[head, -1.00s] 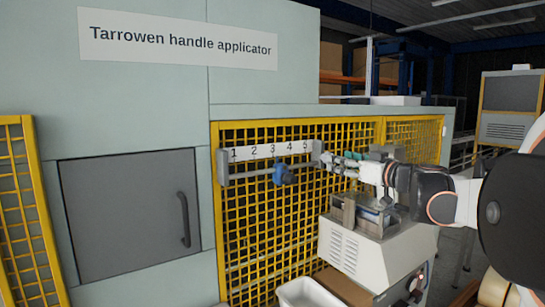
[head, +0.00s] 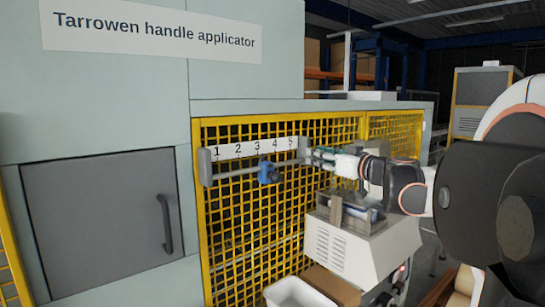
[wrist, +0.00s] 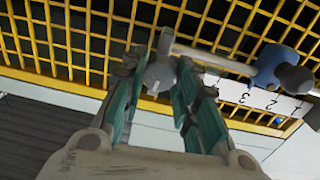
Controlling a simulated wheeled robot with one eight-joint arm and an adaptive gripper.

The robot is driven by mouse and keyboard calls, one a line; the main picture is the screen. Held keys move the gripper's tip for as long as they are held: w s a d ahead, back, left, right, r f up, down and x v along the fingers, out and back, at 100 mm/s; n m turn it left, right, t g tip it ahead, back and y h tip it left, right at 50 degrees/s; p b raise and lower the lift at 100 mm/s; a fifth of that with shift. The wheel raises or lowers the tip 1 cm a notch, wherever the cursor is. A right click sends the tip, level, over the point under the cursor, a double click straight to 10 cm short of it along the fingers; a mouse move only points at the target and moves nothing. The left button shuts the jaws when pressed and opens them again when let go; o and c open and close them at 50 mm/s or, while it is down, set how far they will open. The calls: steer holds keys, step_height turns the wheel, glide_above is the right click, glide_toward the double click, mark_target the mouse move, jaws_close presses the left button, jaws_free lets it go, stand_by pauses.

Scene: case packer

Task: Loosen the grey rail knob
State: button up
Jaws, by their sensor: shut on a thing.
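The grey rail knob (wrist: 160,73) sits between my fingertips in the wrist view. My gripper (wrist: 160,68) is shut on it, with a teal-padded finger on each side. In the head view my gripper (head: 318,157) is at the right end of the rail, near number 5, and the grey knob is hard to make out there. The grey rail (head: 232,174) runs below a white number strip (head: 230,151).
Yellow mesh fencing (head: 230,230) stands right behind the rail. A light grey machine (head: 350,250) with a metal top fixture stands below my arm. A white bin (head: 297,293) is in front of it. A closed grey door (head: 95,220) is at the left.

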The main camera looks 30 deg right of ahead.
steer(key=shift+m, duration=0.3)
steer(key=shift+m+y+b, duration=0.3)
steer(key=shift+m+b, duration=2)
steer(key=shift+m, duration=5.6)
steer(key=o, duration=1.1)
steer(key=shift+d, duration=0.1)
steer(key=shift+r, duration=0.15)
